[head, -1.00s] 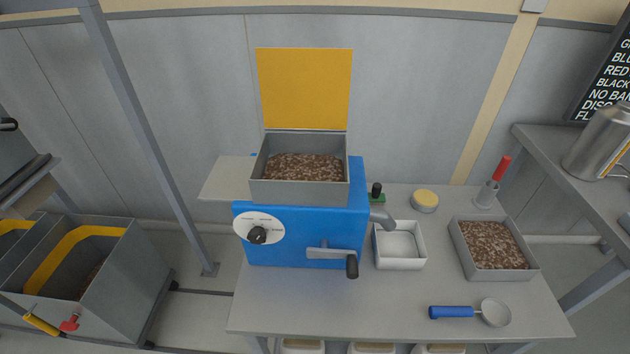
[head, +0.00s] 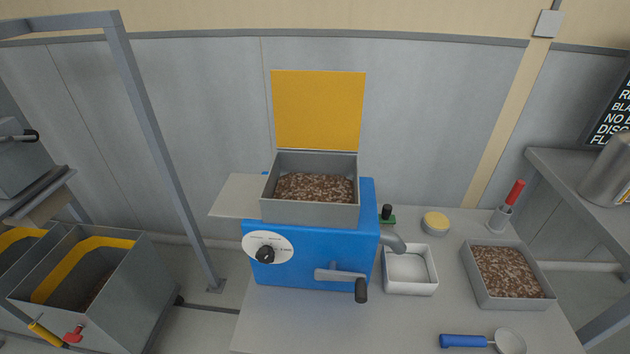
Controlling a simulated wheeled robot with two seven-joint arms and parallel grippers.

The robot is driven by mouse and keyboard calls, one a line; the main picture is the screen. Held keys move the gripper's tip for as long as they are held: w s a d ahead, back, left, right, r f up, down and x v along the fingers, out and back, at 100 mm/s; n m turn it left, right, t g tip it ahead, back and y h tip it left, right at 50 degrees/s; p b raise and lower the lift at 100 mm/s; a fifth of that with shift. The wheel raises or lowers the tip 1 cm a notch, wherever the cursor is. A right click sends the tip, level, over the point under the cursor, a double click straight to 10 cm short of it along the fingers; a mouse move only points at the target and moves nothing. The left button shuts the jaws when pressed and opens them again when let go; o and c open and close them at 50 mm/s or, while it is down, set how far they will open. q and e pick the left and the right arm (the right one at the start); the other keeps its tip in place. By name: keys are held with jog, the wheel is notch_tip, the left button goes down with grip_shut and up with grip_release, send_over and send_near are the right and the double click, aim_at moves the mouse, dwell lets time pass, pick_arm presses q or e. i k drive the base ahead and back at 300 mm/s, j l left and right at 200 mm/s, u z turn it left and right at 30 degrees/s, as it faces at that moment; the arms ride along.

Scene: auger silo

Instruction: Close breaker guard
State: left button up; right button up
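The yellow guard (head: 319,110) stands upright, open, at the back edge of the grey hopper (head: 310,213). The hopper sits on top of the blue breaker (head: 310,272) and holds brown, speckled pieces. The breaker's front has a white dial plate with a black knob (head: 265,254) and a crank with a black handle (head: 361,290). A grey spout (head: 393,241) comes out of its right side. Neither of my grippers is in view.
Under the spout stands a white tray (head: 410,290). A blue-handled scoop (head: 464,341) lies in front. Grey bins (head: 120,305) stand left. A post (head: 160,150) rises left of the breaker.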

aim_at(314, 112)
jog(key=j+z, duration=0.3)
jog(key=j, duration=0.2)
jog(key=k+j+z, duration=0.1)
jog(key=j+z, duration=0.25)
jog(key=j, duration=0.15)
jog(key=k+j+z, duration=0.1)
jog(key=j+z, duration=0.2)
jog(key=j, duration=0.2)
jog(key=i+j+z, duration=0.2)
jog(key=j+z, duration=0.15)
jog(key=j, duration=0.2)
jog(key=i+j+z, duration=0.1)
jog(key=j+z, duration=0.25)
jog(key=j, duration=0.25)
jog(key=j+z, duration=0.35)
jog(key=j, duration=0.3)
jog(key=i, duration=0.05)
